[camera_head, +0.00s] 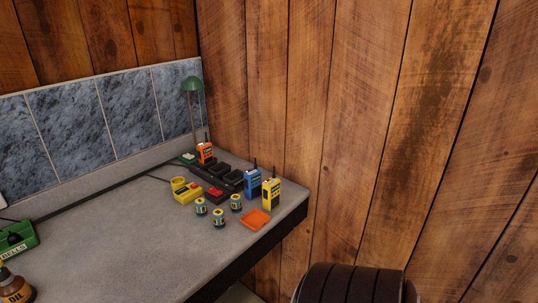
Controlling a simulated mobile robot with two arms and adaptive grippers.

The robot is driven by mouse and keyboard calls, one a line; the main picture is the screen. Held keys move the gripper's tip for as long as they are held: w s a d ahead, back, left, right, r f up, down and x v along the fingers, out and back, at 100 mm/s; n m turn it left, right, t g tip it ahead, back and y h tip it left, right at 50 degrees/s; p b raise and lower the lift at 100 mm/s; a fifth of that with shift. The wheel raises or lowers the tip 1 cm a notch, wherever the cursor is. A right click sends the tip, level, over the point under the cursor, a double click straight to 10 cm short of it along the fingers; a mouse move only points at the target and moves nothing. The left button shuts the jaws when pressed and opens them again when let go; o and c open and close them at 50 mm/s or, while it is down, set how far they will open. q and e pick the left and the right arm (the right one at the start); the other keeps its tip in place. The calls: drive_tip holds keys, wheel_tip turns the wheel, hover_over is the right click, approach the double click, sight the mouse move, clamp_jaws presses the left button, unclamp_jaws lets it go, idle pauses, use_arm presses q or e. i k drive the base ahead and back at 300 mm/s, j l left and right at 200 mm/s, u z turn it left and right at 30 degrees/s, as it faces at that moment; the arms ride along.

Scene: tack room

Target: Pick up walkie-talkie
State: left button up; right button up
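Three walkie-talkies with dark antennas stand upright on the grey counter (130,235) near its right corner. The yellow walkie-talkie (271,194) is nearest the right edge. The blue walkie-talkie (252,184) stands just to its left. The orange walkie-talkie (205,153) stands farther back, close to the green lamp. Neither of my grippers shows in the view, so their state is hidden.
A black charger base (222,173), yellow device (186,192), several small blue-and-yellow cans (218,217) and an orange flat piece (254,220) crowd around. A green lamp (191,85) stands behind. A brown bottle (14,287) is front left. Wooden wall (350,130) bounds the right.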

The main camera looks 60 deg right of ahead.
sight(271, 187)
drive_tip(key=k+z, duration=0.15)
drive_tip(key=z, duration=1.8)
drive_tip(key=i, duration=0.05)
